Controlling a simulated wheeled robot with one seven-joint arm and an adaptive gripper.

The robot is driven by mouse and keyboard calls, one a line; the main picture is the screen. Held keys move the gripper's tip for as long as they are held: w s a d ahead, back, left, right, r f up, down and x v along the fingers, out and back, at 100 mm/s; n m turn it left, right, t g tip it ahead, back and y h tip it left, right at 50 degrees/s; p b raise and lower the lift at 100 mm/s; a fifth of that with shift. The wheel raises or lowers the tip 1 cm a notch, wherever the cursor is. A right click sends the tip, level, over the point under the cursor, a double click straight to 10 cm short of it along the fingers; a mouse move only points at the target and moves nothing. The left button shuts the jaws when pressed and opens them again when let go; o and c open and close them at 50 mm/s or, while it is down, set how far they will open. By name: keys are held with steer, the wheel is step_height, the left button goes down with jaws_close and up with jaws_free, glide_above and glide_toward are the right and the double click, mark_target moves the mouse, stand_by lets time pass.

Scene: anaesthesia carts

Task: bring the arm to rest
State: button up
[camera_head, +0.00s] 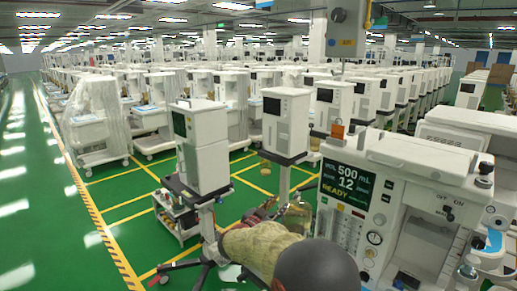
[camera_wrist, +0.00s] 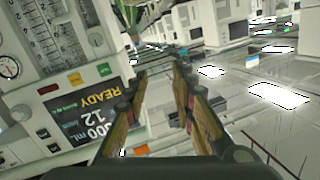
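My arm (camera_head: 262,248) reaches forward from the bottom edge in the head view, beside the near anaesthesia machine (camera_head: 408,172). Its far end, by the machine's left side, is small and hard to make out there. In the wrist view my gripper (camera_wrist: 160,72) has its two fingers apart, with nothing between them.
A white monitor unit on a wheeled stand (camera_head: 200,150) stands left of my arm, with a low cart (camera_head: 178,217) beside it. Another boxed unit (camera_head: 286,122) stands behind. Rows of carts fill the hall. A green aisle (camera_head: 45,200) is clear at the left.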

steer(key=s+r+n+t+y, duration=0.2)
steer(key=s+r+n+y, duration=0.25)
steer(key=r+y, duration=0.55)
steer(key=s+r+n+g+y, duration=0.1)
steer(key=s+r+n+g, duration=0.2)
steer(key=s, duration=0.8)
steer(key=s+d+f+g, duration=0.2)
steer(key=s+d+f, duration=0.2)
steer(key=s, duration=0.8)
steer(key=s+d+f+n+g+h, duration=0.1)
steer(key=s+d+f+g, duration=0.2)
steer(key=s, duration=0.9)
steer(key=s+d+f+g, duration=0.2)
steer(key=s+d+f, duration=0.2)
steer(key=s, duration=0.9)
steer(key=shift+d+f+n+g+h, duration=0.3)
steer(key=shift+d+f+n+h, duration=0.1)
steer(key=shift+f, duration=0.25)
steer(key=shift+d, duration=0.1)
